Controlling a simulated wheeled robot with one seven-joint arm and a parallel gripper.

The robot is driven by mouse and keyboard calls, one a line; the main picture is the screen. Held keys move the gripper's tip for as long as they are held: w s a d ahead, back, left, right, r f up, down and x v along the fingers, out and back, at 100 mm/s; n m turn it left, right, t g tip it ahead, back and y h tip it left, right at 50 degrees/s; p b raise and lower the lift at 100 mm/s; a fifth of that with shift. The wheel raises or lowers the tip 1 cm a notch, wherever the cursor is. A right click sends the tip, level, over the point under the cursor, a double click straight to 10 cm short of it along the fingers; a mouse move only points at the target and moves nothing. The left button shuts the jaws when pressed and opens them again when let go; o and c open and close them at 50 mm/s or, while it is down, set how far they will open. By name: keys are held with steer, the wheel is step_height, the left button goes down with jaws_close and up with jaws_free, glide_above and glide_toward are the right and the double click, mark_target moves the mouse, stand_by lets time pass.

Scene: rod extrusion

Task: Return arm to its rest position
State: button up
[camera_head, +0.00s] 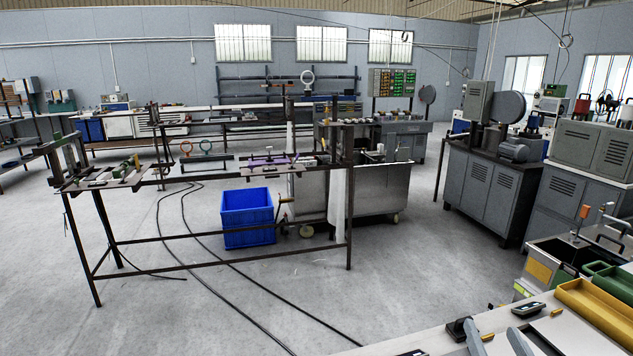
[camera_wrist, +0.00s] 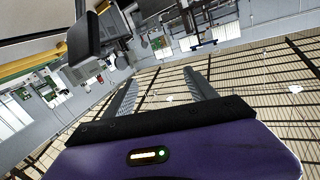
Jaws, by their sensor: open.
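My gripper (camera_wrist: 160,78) shows in the wrist view, with a purple body and two grey ribbed fingers. The fingers stand apart with nothing between them, so it is open and empty. Behind the fingers are the ribbed roof (camera_wrist: 240,85) and, tilted, the workshop wall and equipment.
In the head view, a worktable (camera_head: 425,346) with a yellow tray (camera_head: 590,308) and small tools is at the lower right. A metal frame bench (camera_head: 220,262) and a blue crate (camera_head: 248,216) stand farther off. Grey machine cabinets (camera_head: 487,185) stand at the right. Cables cross the open floor.

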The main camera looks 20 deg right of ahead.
steer(key=s+a+f+n+y+b, duration=0.1)
steer(key=s+a+f+n+y, duration=0.1)
steer(key=s+a, duration=0.6)
steer(key=s+a+f+n+y, duration=0.2)
steer(key=s+a+f+y, duration=0.1)
steer(key=s+a, duration=0.5)
steer(key=s+a+f+n+y+b, duration=0.1)
steer(key=s+a+f+n+y, duration=0.2)
steer(key=s+a, duration=0.5)
steer(key=shift+s+a+f+g+b, duration=0.1)
steer(key=shift+s+f+g, duration=0.1)
steer(key=shift+s, duration=0.6)
steer(key=shift+s+a+f+g+b, duration=0.1)
steer(key=shift+s+f, duration=0.05)
steer(key=shift+s, duration=0.7)
steer(key=shift+s+a+f+g+b, duration=0.1)
steer(key=shift+s+f, duration=0.1)
steer(key=shift+s, duration=0.6)
steer(key=shift+a, duration=0.1)
